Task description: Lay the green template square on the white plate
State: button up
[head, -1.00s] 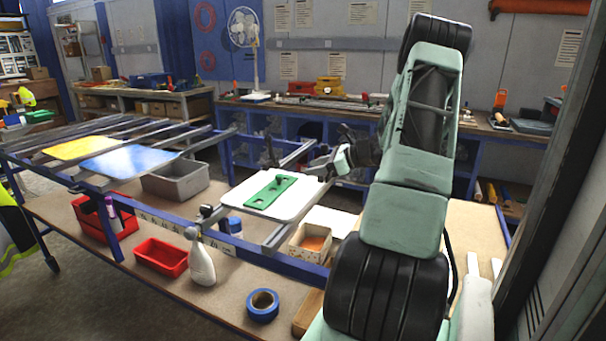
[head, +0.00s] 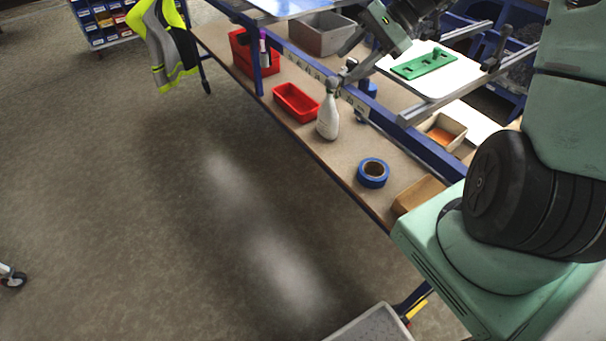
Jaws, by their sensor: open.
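The green template square (head: 425,63) is a flat green piece with dark cut-outs and a small raised part. It lies flat on the white plate (head: 455,77), near the upper right of the head view. The plate is held between grey rails and clamps. My gripper (head: 364,52) is at the top, left of the template and above the plate's left side. It is open, with nothing seen between its fingers, and appears apart from the template. The fingertips are small and blend with the grey clamp behind them.
On the lower shelf are red bins (head: 296,103), a white spray bottle (head: 328,112), blue tape (head: 373,172), a small box (head: 441,131) and a grey bin (head: 322,33). A hi-vis vest (head: 165,45) hangs at the bench end.

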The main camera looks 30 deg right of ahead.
jog(key=s+a+n+g+h, duration=0.2)
jog(key=s+a+n, duration=0.35)
jog(key=a, duration=0.35)
jog(key=s+a+n+g+h, duration=0.1)
jog(key=s+a+n+g, duration=0.25)
jog(key=a+n, duration=0.45)
jog(key=s+a+n+t+h, duration=0.1)
jog(key=s+a+n+h, duration=0.1)
jog(key=s+a+n, duration=0.3)
jog(key=s+a+n+h, duration=0.2)
jog(key=s+a+n, duration=0.3)
jog(key=s, duration=0.5)
jog(key=shift+s+n+t, duration=0.25)
jog(key=shift+n+t, duration=0.1)
jog(key=shift+n, duration=0.4)
jog(key=shift+r, duration=0.1)
jog(key=shift+c, duration=0.8)
jog(key=shift+s, duration=0.1)
